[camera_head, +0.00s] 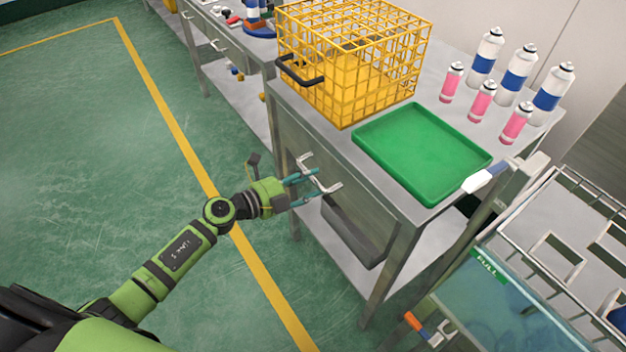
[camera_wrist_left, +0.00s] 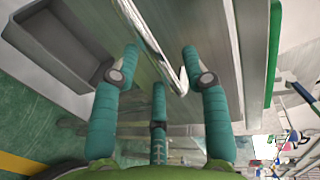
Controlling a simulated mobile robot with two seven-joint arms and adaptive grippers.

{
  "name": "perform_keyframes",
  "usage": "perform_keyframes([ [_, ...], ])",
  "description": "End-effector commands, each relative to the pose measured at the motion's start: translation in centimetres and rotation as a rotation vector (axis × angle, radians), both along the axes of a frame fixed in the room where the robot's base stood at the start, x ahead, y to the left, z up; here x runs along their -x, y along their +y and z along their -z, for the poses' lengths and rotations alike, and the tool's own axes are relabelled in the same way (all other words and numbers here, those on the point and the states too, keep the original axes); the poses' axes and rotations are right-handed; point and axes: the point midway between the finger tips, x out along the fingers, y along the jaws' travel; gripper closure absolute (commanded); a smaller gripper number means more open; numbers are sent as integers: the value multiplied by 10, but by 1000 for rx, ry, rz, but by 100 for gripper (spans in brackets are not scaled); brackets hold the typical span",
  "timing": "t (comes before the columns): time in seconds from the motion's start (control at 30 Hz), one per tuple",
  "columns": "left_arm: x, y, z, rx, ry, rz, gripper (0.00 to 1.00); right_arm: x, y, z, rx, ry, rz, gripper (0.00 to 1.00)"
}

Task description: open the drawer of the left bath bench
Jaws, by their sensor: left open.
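The bench holding the yellow cage has a grey metal drawer front (camera_head: 301,149) with a pale bar handle (camera_head: 325,176). The drawer looks shut. My left gripper (camera_head: 306,187) is at this handle, its teal fingers open. In the left wrist view, the handle (camera_wrist_left: 152,38) runs between the spread fingertips of the gripper (camera_wrist_left: 160,62). I cannot tell whether any finger touches the bar. My right gripper is not in view.
On the bench top stand a yellow wire cage (camera_head: 350,60), a green tray (camera_head: 425,150) and several spray cans (camera_head: 486,58). A grey open bin (camera_head: 352,232) is below the drawer. A tank (camera_head: 510,310) stands at lower right. Open green floor (camera_head: 80,150) lies left.

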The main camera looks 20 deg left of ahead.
Motion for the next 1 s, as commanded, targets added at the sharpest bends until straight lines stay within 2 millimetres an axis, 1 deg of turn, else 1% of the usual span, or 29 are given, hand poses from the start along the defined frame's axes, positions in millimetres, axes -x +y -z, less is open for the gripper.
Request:
perform_keyframes([
  [0.03,-6,-4,2,2,-1,-2,54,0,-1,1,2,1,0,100],
  [0.1,-11,-7,3,1,-1,-3,54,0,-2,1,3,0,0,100],
  [0.2,-15,-11,4,1,0,-2,54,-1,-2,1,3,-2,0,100],
  [0.47,-16,-12,5,0,0,-2,54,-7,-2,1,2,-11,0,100],
  [0.57,-16,-11,5,0,0,-2,90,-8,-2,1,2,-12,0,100],
  [0.6,-16,-11,5,0,0,-2,100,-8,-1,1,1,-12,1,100],
  [0.87,-15,-10,5,0,0,-3,100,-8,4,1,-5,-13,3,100],
  [1.0,-8,-5,5,-2,1,-3,100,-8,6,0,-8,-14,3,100],
])
